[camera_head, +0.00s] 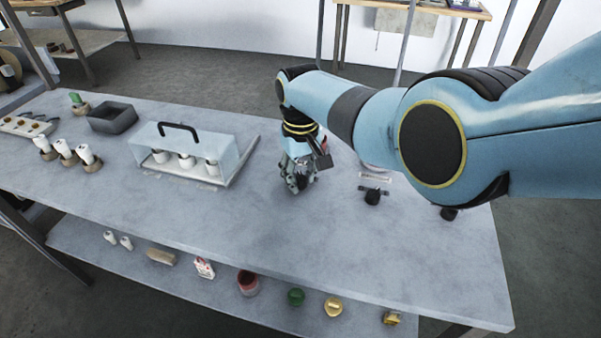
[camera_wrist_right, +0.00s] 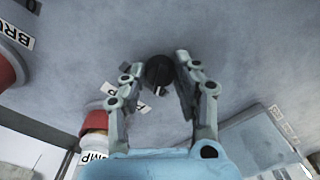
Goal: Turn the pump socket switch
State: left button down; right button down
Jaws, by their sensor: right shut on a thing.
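My right gripper (camera_head: 299,180) points down at the tabletop, right of the clear cover, in the head view. In the right wrist view, the two fingers (camera_wrist_right: 158,85) are closed around a round black knob (camera_wrist_right: 158,70), which looks like the pump socket switch. A partly hidden white label lies beside the knob. A red and cream piece (camera_wrist_right: 95,122) with a label ending in "MP" stands at the lower left of that view. In the head view, my gripper hides the knob. My left gripper is not in view.
A clear cover with a black handle (camera_head: 180,128) stands over white cups to the left. Two more dark knobs (camera_head: 373,197) (camera_head: 449,213) sit to the right, near my arm. A grey tray (camera_head: 112,108) is farther left. The table's front middle is clear.

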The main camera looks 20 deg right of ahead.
aim_at(300, 175)
jog(key=shift+w, duration=0.1)
dwell(0.4)
jog(key=c, duration=1)
grip_release()
jog(key=shift+r, duration=0.1)
notch_tip(300, 175, up, 12)
